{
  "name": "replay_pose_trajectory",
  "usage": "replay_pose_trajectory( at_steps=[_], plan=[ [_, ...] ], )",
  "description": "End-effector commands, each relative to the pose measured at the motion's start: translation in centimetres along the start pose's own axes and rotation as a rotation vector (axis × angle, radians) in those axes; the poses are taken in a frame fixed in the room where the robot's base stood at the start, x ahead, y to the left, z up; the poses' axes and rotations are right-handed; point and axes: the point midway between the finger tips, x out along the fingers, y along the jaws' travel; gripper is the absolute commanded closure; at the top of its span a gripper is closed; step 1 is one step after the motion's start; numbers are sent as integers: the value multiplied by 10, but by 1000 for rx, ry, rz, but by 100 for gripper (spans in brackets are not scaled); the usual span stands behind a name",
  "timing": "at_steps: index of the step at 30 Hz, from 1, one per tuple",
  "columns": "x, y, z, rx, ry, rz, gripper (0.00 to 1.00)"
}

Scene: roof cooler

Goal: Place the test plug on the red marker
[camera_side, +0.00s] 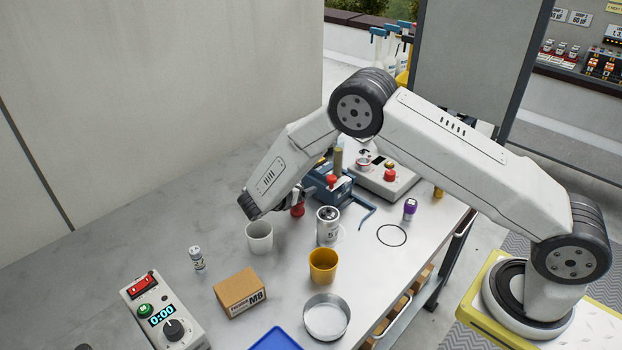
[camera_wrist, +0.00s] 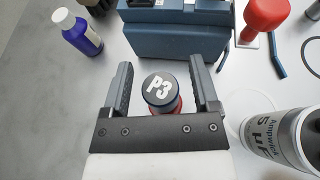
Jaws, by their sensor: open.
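A plug with a dark round top marked P3 (camera_wrist: 160,88) stands on the table in the wrist view, with a red part showing below the top. It appears to be the test plug. The side view shows its red body (camera_side: 297,209) beside the end of my arm. My gripper (camera_wrist: 161,80) is open, with one finger on each side of the plug and a gap on both sides. In the side view my forearm mostly hides the gripper. I cannot identify a separate red marker on the table.
A silver can (camera_side: 328,225) stands close to the right, with a white cup (camera_side: 259,237) in front. A blue vise-like tool (camera_side: 336,188) with a red knob is behind. A yellow cup (camera_side: 323,266), cardboard box (camera_side: 240,293) and metal dish (camera_side: 326,317) stand nearer the camera.

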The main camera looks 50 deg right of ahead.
Motion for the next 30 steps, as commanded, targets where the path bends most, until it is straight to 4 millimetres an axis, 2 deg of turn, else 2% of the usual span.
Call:
replay_pose_trajectory(
  at_steps=[5,21,30],
  plan=[
    [-19,0,0,-1,0,2,22],
    [-101,0,0,1,0,2,22],
    [-117,0,0,0,0,-1,22]
  ],
)
